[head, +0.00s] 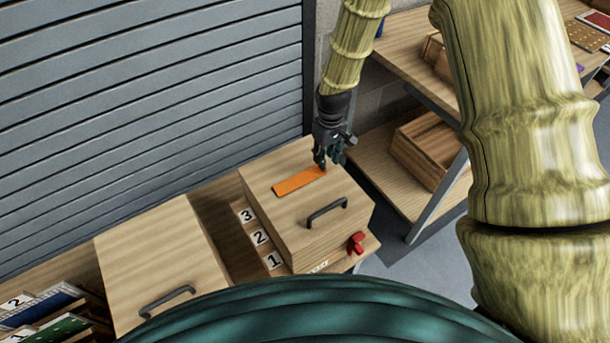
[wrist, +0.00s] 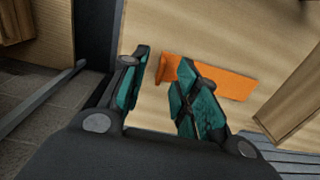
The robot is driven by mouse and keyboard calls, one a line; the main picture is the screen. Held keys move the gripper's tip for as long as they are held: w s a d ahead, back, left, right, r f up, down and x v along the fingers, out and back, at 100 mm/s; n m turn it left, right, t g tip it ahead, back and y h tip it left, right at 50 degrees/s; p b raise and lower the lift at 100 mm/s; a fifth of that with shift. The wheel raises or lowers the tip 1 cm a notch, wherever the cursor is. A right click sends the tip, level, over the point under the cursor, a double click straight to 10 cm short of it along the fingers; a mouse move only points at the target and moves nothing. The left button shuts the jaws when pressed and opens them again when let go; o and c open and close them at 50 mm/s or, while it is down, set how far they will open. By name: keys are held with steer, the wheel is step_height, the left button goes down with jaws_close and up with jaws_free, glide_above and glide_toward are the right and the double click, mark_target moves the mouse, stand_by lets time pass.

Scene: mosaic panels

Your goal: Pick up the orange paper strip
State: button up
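The orange paper strip (head: 299,181) lies flat on top of a closed wooden box (head: 285,215), near its back edge. In the wrist view the strip (wrist: 225,82) runs from between my fingertips off to the right, partly hidden behind the right finger. My gripper (head: 329,161) is over the strip's right end in the head view. In the wrist view my gripper (wrist: 163,70) has its two teal-padded fingers apart, with the strip's end showing between them. I cannot tell whether the fingertips touch the box top.
The box has a dark handle (head: 327,212) and a red knob (head: 356,243). Number tiles 1, 2 and 3 (head: 260,237) stand left of it. Another handled wooden box (head: 165,260) is further left. A grey shutter (head: 150,90) rises behind; a wooden shelf (head: 395,185) stands right.

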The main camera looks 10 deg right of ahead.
steer(key=shift+s+a+f+p, duration=0.15)
steer(key=shift+f+p, duration=0.5)
steer(key=shift+f, duration=1.35)
steer(key=shift+c, duration=0.4)
jaws_close()
